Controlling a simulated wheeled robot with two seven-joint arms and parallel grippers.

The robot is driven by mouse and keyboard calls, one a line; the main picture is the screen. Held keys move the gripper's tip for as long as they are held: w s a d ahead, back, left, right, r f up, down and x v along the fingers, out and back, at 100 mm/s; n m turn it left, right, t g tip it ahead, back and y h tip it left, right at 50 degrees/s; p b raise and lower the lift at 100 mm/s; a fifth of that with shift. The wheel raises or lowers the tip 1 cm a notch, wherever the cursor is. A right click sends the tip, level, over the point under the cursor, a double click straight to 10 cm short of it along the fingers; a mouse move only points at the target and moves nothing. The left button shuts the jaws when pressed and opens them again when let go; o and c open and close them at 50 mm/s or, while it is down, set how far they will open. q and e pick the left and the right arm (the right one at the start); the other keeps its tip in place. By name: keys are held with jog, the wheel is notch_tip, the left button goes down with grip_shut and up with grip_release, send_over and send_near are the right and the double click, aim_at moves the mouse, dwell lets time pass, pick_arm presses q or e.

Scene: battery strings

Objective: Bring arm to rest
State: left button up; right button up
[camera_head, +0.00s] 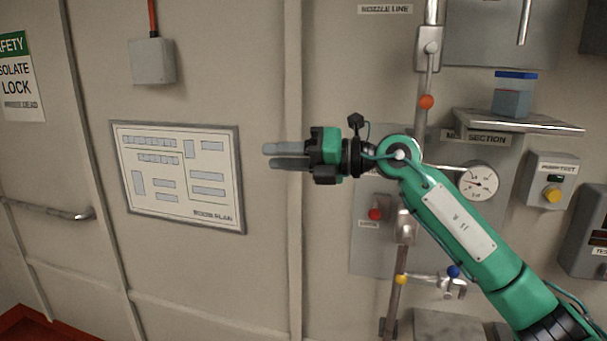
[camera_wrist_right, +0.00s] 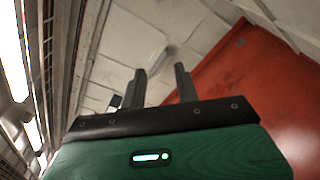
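My right arm (camera_head: 455,220) is green with a white panel and comes in from the lower right in the head view. Its right gripper (camera_head: 267,156) points left, raised in front of the wall. The two grey fingers are apart with nothing between them. The fingers also show in the right wrist view (camera_wrist_right: 160,70), with a clear gap and no object held. My left arm and gripper are not in the head view.
Behind the arm is a panel with a vertical pipe, a red-orange ball (camera_head: 426,102), a gauge (camera_head: 480,182) and a blue-lidded container (camera_head: 513,95) on a shelf (camera_head: 520,122). A plan board (camera_head: 235,190) hangs left. A door handle (camera_head: 60,212) is far left.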

jog(key=s+d+f+n+t+h, duration=0.2)
jog(key=d+f+n+t+h, duration=0.35)
jog(key=d+f+n, duration=0.4)
jog(key=s+d+f+n+t+h, duration=0.2)
jog(key=d+f+n+t+h, duration=0.3)
jog(key=f+n, duration=0.8)
jog(key=s+d+f+n+t+h, duration=0.25)
jog(key=d+f+n+h, duration=0.5)
jog(key=f+n, duration=0.45)
jog(key=s+d+f+m+g+y, duration=0.15)
jog(key=s+f+g, duration=0.45)
jog(key=s+f, duration=0.6)
jog(key=s+d+f+m+g, duration=0.1)
jog(key=s+d+f+g, duration=0.4)
jog(key=s, duration=1.2)
notch_tip(320, 180, down, 36)
jog(key=s+a+g, duration=0.2)
jog(key=g, duration=0.1)
jog(key=s+d+f, duration=0.1)
jog(key=s+f, duration=0.7)
jog(key=s, duration=0.1)
jog(key=s+d+f+g, duration=0.1)
jog(key=s+d+f, duration=0.1)
jog(key=s+f, duration=0.7)
jog(key=shift+s+d+f, duration=0.15)
jog(key=shift+d+f, duration=0.1)
jog(key=shift+f, duration=0.05)
